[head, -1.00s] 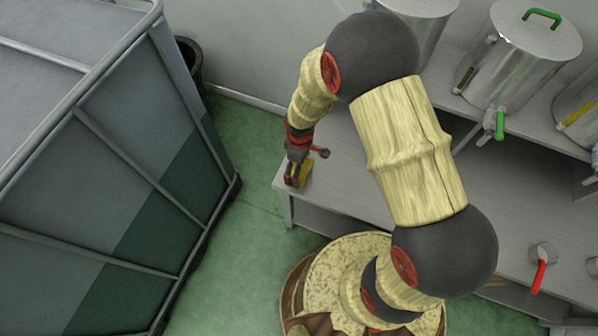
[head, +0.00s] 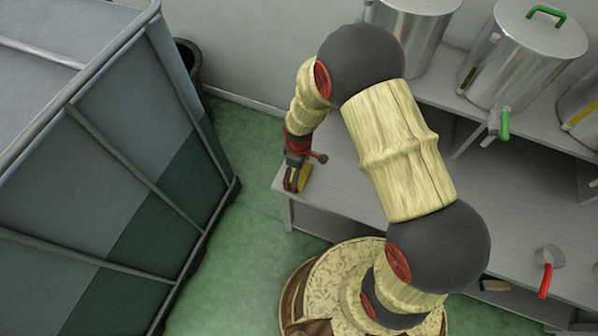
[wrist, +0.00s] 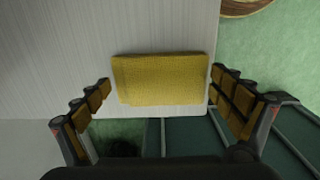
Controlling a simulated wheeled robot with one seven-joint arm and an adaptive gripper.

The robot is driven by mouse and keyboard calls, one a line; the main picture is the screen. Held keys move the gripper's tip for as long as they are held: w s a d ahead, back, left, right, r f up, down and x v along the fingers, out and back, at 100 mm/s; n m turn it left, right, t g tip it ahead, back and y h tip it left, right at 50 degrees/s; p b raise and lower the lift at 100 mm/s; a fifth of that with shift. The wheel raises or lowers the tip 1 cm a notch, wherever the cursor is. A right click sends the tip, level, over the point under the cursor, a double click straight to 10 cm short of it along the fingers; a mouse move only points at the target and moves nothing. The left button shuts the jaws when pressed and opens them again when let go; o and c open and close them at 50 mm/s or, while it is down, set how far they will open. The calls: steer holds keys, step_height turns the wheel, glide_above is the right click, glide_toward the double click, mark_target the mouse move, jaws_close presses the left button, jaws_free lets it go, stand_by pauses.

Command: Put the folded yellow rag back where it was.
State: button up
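The folded yellow rag (wrist: 160,80) lies flat near the end edge of the grey bench, seen in the wrist view. In the head view only a yellow strip of it (head: 305,178) shows beside my gripper (head: 293,184), at the bench's near left corner. In the wrist view my gripper (wrist: 160,105) is open, one finger on each side of the rag. Narrow gaps show between the fingers and the rag's sides. The rag's underside is hidden.
The bench (head: 345,185) is clear around the rag. Steel tanks (head: 525,60) stand on the raised shelf behind. A large caged tank (head: 100,180) fills the left, with green floor between it and the bench.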

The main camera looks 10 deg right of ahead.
steer(key=shift+o, duration=0.3)
steer(key=shift+r, duration=0.15)
step_height(320, 180, up, 12)
steer(key=p, duration=0.5)
step_height(320, 180, up, 11)
steer(key=m+t, duration=0.1)
steer(key=m, duration=0.1)
glide_above(304, 172)
steer(key=s+d+r+m+t, duration=0.1)
steer(key=s+d+r+m, duration=0.1)
steer(key=r, duration=0.4)
steer(key=s+d+r+m+t, duration=0.1)
steer(key=s+r, duration=0.1)
steer(key=r, duration=0.5)
steer(key=s+d+r+m+t, duration=0.1)
steer(key=s+d+r+m, duration=0.1)
steer(key=s+r, duration=0.3)
steer(key=s+d+r+m+t, duration=0.1)
steer(key=s+r+m, duration=0.3)
steer(key=s, duration=0.5)
step_height(304, 172, up, 2)
steer(key=shift+d+r+t, duration=0.25)
steer(key=shift+d+t, duration=0.05)
steer(key=shift+d, duration=0.5)
